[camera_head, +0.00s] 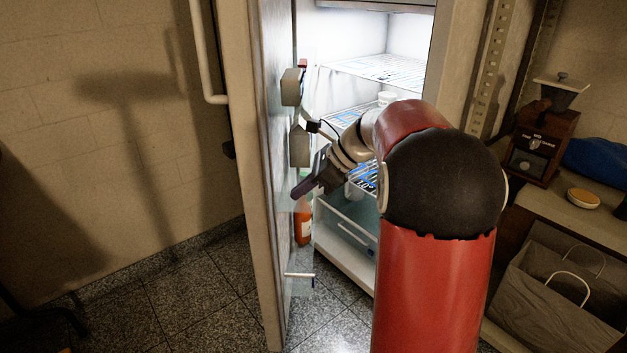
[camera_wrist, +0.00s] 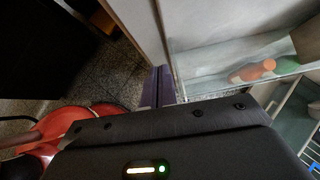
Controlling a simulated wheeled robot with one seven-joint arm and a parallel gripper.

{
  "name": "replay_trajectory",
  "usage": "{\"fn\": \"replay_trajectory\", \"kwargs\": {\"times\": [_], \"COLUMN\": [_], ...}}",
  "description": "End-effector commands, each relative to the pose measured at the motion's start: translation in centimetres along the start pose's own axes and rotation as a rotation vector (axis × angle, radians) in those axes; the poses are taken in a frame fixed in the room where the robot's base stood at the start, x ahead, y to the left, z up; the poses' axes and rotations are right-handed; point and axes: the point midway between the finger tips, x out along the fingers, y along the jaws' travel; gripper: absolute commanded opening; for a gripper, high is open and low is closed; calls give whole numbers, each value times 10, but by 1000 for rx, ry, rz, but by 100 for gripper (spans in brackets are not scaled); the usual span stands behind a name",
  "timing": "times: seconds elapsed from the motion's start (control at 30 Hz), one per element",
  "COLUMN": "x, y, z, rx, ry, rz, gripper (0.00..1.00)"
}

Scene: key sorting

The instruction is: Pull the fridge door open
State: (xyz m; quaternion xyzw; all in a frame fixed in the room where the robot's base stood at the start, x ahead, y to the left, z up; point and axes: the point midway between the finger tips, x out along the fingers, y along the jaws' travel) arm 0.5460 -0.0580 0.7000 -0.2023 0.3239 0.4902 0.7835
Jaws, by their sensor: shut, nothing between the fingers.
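The fridge door (camera_head: 270,200) stands open, swung out toward me and seen nearly edge-on. Its white bar handle (camera_head: 203,60) is on the outer face, to the left. The lit fridge interior (camera_head: 375,60) shows wire shelves behind my arm. My gripper (camera_head: 300,190) is on the inner side of the door, close to its inner face; I cannot tell whether it touches. The fingers are shut together with nothing between them. In the wrist view, the purple-grey fingers (camera_wrist: 158,85) are beside the door's edge (camera_wrist: 140,25).
An orange bottle (camera_head: 304,222) stands in the door's lower shelf and also shows in the wrist view (camera_wrist: 254,70). At right are a coffee grinder (camera_head: 545,135) on a shelf and a grey bag (camera_head: 560,295). Floor (camera_head: 180,300) left of the door is mostly clear.

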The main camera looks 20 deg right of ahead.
Motion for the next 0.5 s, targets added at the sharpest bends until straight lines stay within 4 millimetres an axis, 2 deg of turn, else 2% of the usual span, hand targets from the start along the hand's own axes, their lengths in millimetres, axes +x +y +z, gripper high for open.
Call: {"fn": "replay_trajectory", "kwargs": {"times": [0.03,0.17,0.3,0.5], "x": [14,38,50,60], "y": [1,1,1,0], "z": [-1,1,18,27], "rx": [0,-2,-4,-1], "ry": [1,1,1,2], "rz": [5,3,2,0], "gripper": [0,0,0,0]}}
